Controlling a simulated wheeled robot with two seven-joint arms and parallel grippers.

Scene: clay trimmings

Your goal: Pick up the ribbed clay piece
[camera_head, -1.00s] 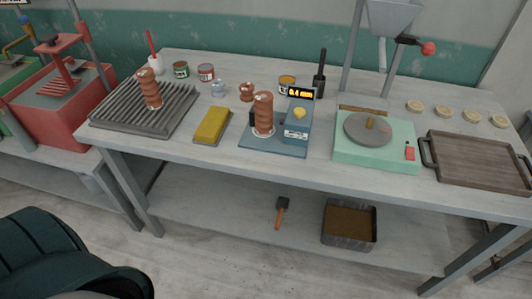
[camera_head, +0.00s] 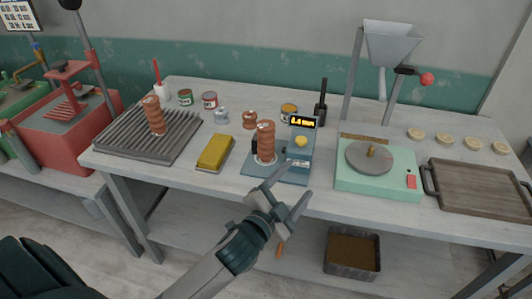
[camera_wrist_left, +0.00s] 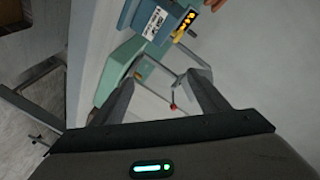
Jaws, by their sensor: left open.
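One brown ribbed clay piece (camera_head: 266,141) stands upright on the base of the blue gauge (camera_head: 303,140), which has a lit display. Another ribbed piece (camera_head: 154,115) stands on the grey slatted rack (camera_head: 130,153) at the left. A shorter brown piece (camera_head: 249,119) is behind the gauge. My left gripper (camera_head: 289,184) is open and empty, in front of the gauge at the table's front edge, apart from the pieces. In the left wrist view, its open fingers (camera_wrist_left: 160,80) point toward the table and the gauge (camera_wrist_left: 160,22) shows beyond. My right gripper is not in view.
A yellow block (camera_head: 214,152) lies between rack and gauge. Cans and a glass jar stand behind. A mint-green machine (camera_head: 376,182) with a round plate is right of the gauge, then a dark wooden tray (camera_head: 478,186). A bin (camera_head: 352,254) sits on the lower shelf.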

